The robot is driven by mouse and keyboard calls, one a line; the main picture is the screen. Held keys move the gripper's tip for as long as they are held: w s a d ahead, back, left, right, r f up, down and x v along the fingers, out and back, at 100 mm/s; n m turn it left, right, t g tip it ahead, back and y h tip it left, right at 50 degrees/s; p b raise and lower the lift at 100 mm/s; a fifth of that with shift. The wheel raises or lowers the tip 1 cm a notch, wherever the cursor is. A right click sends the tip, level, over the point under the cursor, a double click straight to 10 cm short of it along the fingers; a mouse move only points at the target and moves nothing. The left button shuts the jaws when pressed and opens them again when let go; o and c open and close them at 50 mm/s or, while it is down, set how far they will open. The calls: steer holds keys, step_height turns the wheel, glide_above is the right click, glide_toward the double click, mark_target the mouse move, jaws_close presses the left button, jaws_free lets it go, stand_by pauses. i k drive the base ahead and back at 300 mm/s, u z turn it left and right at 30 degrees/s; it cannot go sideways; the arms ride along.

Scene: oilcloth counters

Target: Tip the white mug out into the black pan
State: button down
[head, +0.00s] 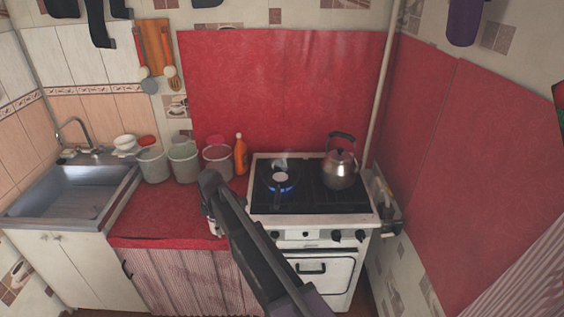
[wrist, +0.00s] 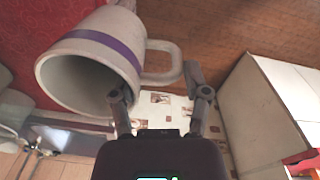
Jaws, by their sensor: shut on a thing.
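The white mug (wrist: 95,55) with a purple band fills the upper left of the wrist view. Its dark open mouth faces down and left in that picture; its contents cannot be seen. My gripper (wrist: 160,85) is shut on the mug's handle, with a finger at either side. In the head view my dark arm hides most of the gripper and mug. The black pan (head: 279,189) is on the left burner of the stove, right of my arm's end. A white patch shows inside the pan, and a blue flame burns under it.
A metal kettle (head: 341,168) stands on the stove's right side. Several grey canisters (head: 184,161) and an orange bottle (head: 240,155) stand at the back of the red counter (head: 160,212). A sink (head: 70,190) is at far left.

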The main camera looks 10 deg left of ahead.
mark_target(294, 171)
steer(key=i, duration=1.2)
